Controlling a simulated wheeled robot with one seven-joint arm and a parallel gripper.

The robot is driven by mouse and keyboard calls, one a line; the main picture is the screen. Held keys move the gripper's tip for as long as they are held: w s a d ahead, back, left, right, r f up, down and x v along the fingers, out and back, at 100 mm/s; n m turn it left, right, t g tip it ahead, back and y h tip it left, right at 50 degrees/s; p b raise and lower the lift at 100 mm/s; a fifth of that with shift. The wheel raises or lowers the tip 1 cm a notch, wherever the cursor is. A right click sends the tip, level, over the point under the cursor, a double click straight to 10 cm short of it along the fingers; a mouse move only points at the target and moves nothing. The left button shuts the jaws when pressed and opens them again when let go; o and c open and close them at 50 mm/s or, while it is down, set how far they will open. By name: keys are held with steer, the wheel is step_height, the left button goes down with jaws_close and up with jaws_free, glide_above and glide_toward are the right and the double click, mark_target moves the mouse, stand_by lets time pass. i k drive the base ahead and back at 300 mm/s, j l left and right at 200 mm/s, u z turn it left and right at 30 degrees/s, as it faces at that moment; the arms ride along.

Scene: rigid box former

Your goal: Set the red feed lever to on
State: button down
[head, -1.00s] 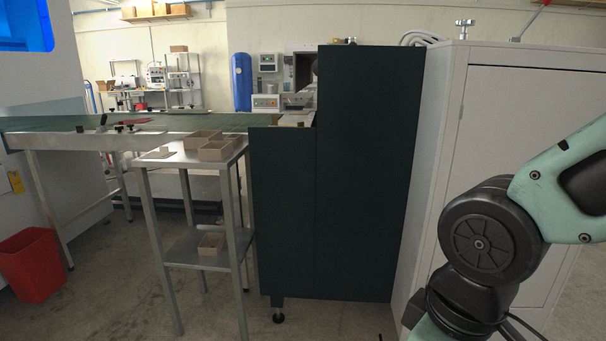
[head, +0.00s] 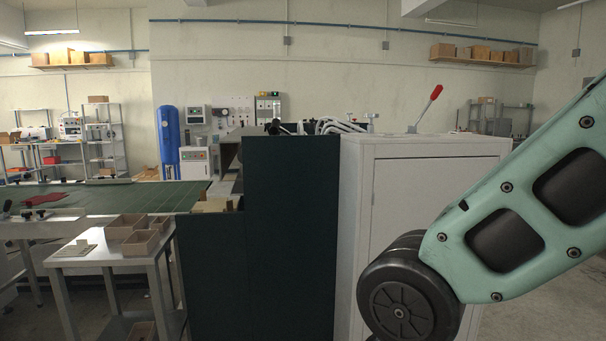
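The red feed lever (head: 431,103) stands on top of the light grey cabinet (head: 400,148). It has a thin metal rod and a red grip at its upper end, and it leans up to the right. I cannot tell from its tilt which setting it is in. My gripper is not in view; only links of my arm show at the right, in front of the cabinet and below the lever.
A tall dark green panel (head: 290,240) stands left of the cabinet. A steel side table (head: 80,262) with small cardboard boxes (head: 141,243) is further left, by the green conveyor table (head: 165,198). Metal knobs (head: 371,118) and grey hoses sit on the machine top near the lever.

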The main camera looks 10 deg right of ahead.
mark_target(438, 88)
steer(key=i+z, duration=0.15)
steer(key=i, duration=0.75)
